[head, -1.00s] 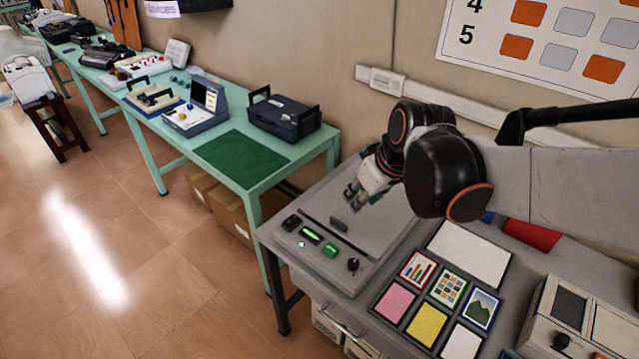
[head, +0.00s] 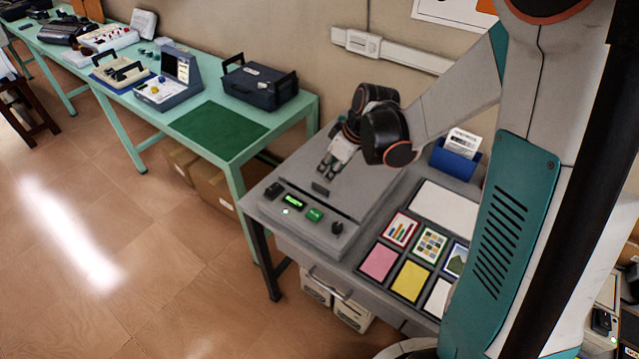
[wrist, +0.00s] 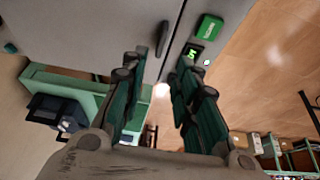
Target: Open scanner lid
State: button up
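The scanner (head: 352,190) is a flat grey box on the grey table, and its lid looks shut. A small dark handle (head: 320,188) stands at the lid's front edge; it also shows in the wrist view (wrist: 162,38). The front panel has a lit green display (head: 293,201), a green button (head: 315,215) and a black knob (head: 337,228). My gripper (head: 327,173) hangs just above the lid, behind the handle. In the wrist view its two fingers (wrist: 158,75) are apart with nothing between them. Whether a finger touches the lid cannot be told.
Framed coloured cards (head: 410,262) lie right of the scanner. A blue holder (head: 455,160) with white cards stands behind them. A green table (head: 255,143) with a dark blue case (head: 260,87) is at the left. Open tiled floor (head: 130,250) lies in front.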

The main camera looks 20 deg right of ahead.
aim_at(319, 186)
jog(key=b+x, duration=0.2)
jog(key=x, duration=0.7)
jog(key=shift+f, duration=0.15)
grip_shut()
